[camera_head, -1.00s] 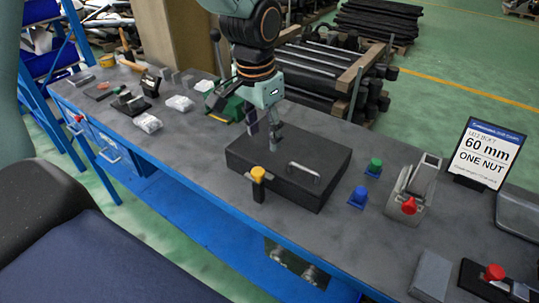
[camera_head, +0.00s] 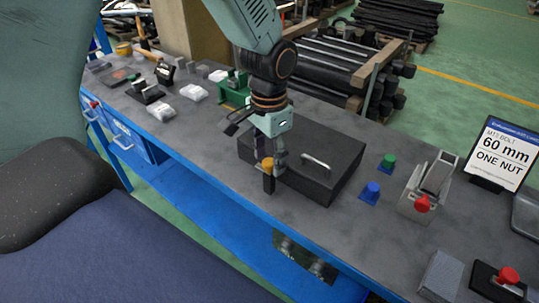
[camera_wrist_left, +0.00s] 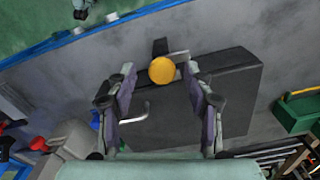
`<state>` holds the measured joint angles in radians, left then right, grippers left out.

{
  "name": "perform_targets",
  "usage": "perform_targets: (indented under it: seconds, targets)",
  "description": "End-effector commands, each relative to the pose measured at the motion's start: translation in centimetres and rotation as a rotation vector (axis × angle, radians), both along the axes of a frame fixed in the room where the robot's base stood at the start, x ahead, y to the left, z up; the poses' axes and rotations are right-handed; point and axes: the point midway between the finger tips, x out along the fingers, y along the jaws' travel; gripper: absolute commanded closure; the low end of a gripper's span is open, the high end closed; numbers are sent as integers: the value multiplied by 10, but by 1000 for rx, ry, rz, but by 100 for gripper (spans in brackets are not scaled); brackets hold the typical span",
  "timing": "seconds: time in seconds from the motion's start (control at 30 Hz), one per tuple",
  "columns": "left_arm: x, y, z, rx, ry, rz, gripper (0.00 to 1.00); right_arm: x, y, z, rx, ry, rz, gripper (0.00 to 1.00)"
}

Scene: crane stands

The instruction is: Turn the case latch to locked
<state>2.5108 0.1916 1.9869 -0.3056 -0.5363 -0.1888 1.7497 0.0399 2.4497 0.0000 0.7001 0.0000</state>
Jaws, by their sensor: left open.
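The black case (camera_head: 318,160) lies flat and closed on the grey workbench, with a metal handle (camera_head: 316,162) on its lid. The yellow-topped latch (camera_head: 268,165) sits at the case's front edge. My left gripper (camera_head: 270,160) points down over that edge, open, with its fingers around or just above the yellow knob. In the left wrist view the yellow knob (camera_wrist_left: 162,70) shows between the two spread fingers (camera_wrist_left: 160,85), with a gap on each side, and the case (camera_wrist_left: 225,100) lies behind them. I cannot tell how the latch is turned. My right gripper is not in view.
Blue (camera_head: 370,193) and green (camera_head: 388,163) knobbed pieces and a grey device with a red knob (camera_head: 422,203) stand right of the case. A sign (camera_head: 500,152) stands farther right. White packets (camera_head: 193,92) lie left. The bench front edge is close.

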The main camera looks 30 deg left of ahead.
Motion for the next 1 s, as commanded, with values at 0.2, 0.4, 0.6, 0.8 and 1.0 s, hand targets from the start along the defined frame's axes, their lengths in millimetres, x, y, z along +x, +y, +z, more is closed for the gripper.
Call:
perform_targets:
  seconds: [0.2,0.4,0.6,0.8,1.0]
  targets:
    - [1,0,0,0,0,0,48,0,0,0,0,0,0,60]
    - [1,0,0,0,0,0,65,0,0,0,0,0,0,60]
    - [1,0,0,0,0,0,82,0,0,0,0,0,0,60]
    - [0,0,0,-1,1,0,99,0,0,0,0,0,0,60]
    - [0,0,0,0,2,-7,100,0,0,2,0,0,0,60]
